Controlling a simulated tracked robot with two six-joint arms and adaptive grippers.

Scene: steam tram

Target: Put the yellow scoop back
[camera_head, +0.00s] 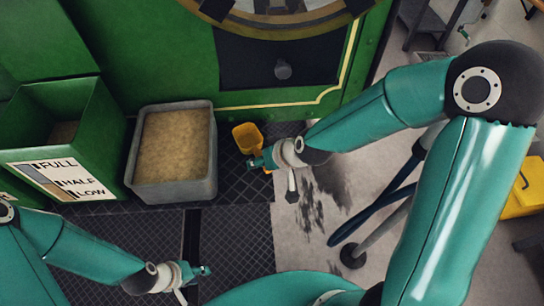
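The yellow scoop (247,136) is on the dark floor plate beside the grey tub of sand, its bowl up and its orange handle partly hidden behind my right gripper. My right gripper (272,178) is at the handle end, its fingers spread apart. I cannot tell whether a finger touches the scoop. My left gripper (194,283) is low in the picture, well in front of the grey tub. Its fingers are spread and nothing shows between them. The grey tub (177,192) is filled with sand (173,143).
A green bin (98,120) labelled full, half and low stands left of the tub. The green tram body (170,60) closes off the back. Dark poles (372,218) and a yellow box (525,190) are at the right. The ribbed floor plate (235,240) is clear in front.

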